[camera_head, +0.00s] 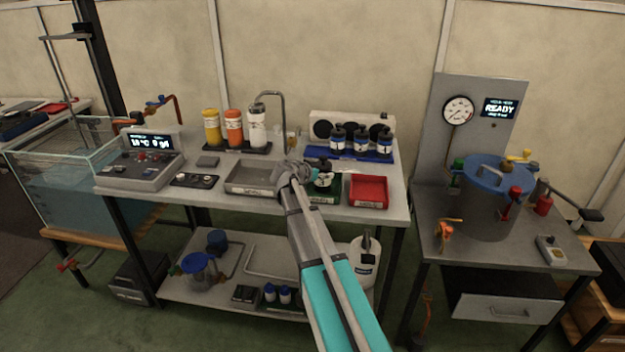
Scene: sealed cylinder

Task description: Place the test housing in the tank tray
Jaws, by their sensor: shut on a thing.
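My gripper (298,172) is over the bench's front middle, shut on what looks like a small dark housing with a pale label (324,179). The gripper and wrist cover part of it. The housing is at the green tray (333,198); I cannot tell whether it touches the tray floor. A grey tray (236,190) lies to the left and a red tray (369,204) to the right, which looks empty. The tray labels are too small to read, so I cannot tell which is the tank tray.
Several dark, blue-banded housings (360,142) stand on a blue mat (348,155) behind. Coloured bottles (233,128) and a tap (283,110) stand at the back. A control box (145,168) and water tank (60,160) are left. A blue-lidded vessel (490,200) stands on the right table.

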